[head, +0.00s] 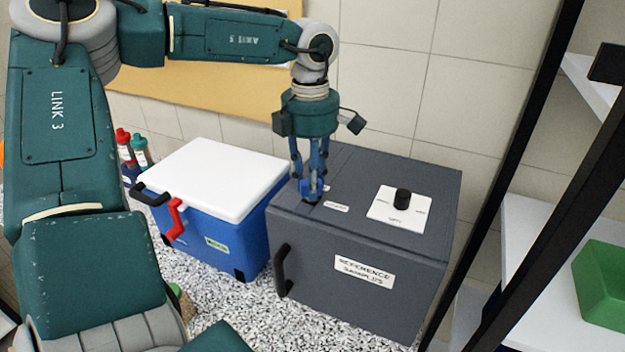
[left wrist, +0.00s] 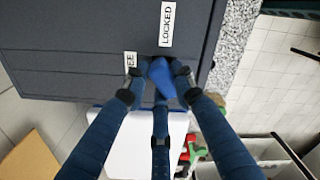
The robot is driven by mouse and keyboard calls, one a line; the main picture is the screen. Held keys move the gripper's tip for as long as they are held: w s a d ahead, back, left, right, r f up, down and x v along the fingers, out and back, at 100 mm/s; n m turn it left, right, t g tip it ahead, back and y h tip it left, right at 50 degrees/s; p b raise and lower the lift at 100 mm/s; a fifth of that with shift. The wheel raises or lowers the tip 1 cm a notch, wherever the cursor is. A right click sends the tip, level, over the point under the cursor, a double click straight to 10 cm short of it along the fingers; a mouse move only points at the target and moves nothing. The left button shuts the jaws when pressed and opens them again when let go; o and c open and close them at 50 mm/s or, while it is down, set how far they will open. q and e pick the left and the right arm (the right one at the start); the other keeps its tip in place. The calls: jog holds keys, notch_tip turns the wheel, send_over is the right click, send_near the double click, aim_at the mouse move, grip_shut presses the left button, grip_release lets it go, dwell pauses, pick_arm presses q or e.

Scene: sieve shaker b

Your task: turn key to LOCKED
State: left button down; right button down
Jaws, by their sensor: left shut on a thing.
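My left gripper (head: 313,192) points down at the top of the grey box (head: 330,238) labelled "REFERENCE SAMPLES". It is shut on a blue key (left wrist: 161,78), which shows between its fingers in the left wrist view; the key's lower end is at the box top. A "LOCKED" label (left wrist: 167,24) lies beside the key, and a second label (left wrist: 130,62), partly covered by a finger and ending in "EE", lies on its other side. I cannot tell exactly which label the key points to. My right gripper is not in view.
A white plate with a black knob (head: 402,198) is on the box top at right. A black handle (head: 281,270) juts from the box front. A blue cooler with a white lid (head: 215,175) stands at left. A black-framed shelf with a green bin (head: 603,283) is at right.

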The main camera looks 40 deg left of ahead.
pick_arm(q)
jog(key=m, duration=0.4)
jog(key=shift+s+f, duration=0.1)
jog(key=shift+s, duration=0.1)
jog(key=m, duration=0.4)
jog(key=c, duration=1.6)
grip_release()
jog(key=shift+o, duration=1.2)
jog(key=shift+s+a, duration=0.25)
jog(key=shift+s, duration=0.05)
jog(key=shift+w+d+r, duration=0.2)
jog(key=shift+w+r, duration=0.05)
jog(key=shift+w, duration=0.1)
notch_tip(320, 180, up, 12)
jog(key=shift+f, duration=0.15)
jog(key=shift+s, duration=0.1)
